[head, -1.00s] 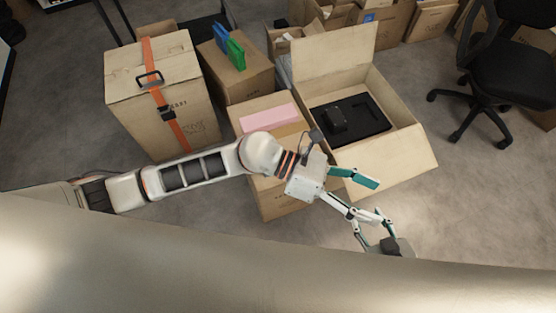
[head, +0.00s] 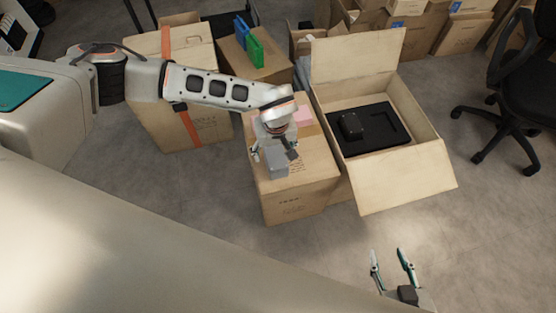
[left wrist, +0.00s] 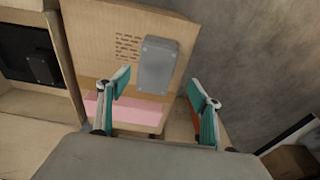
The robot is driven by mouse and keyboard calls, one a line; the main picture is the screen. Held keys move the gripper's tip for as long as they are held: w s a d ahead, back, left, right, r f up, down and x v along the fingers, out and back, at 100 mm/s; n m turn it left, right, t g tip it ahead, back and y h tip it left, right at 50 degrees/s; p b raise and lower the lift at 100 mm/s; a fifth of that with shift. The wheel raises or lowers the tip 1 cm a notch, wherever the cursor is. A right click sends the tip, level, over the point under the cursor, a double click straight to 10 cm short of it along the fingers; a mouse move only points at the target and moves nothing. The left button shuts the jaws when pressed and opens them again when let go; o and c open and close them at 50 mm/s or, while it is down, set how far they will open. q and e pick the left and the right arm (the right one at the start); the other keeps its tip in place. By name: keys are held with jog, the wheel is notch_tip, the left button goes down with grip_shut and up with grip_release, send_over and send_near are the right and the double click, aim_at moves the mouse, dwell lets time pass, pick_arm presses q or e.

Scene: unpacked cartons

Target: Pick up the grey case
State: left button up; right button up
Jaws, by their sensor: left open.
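The grey case (left wrist: 158,65) is a small box lying on top of a closed carton, beside printed text, in the left wrist view. In the head view the grey case (head: 278,163) shows on the same carton, partly covered by my left gripper (head: 273,150). In the left wrist view my left gripper (left wrist: 158,88) is open, its teal-padded fingers spread on either side of the case's near end. I cannot tell how high the fingers are above it. My right gripper (head: 390,254) is open and empty over the floor at the bottom of the head view.
A pink block (left wrist: 135,108) lies on the same carton. An open carton (head: 405,180) holding a black tray (head: 375,140) stands to its right. A strapped carton (head: 165,120) and a carton with blue and green items (head: 255,48) stand behind.

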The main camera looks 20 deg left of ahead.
aim_at(276, 156)
pick_arm(q)
jog(key=f+b, duration=0.1)
jog(key=f, duration=0.2)
jog(key=w+f+b, duration=0.1)
jog(key=f, duration=0.2)
jog(key=shift+w, duration=0.1)
jog(key=shift+w+r, duration=0.15)
jog(key=shift+w, duration=0.05)
jog(key=c, duration=1.3)
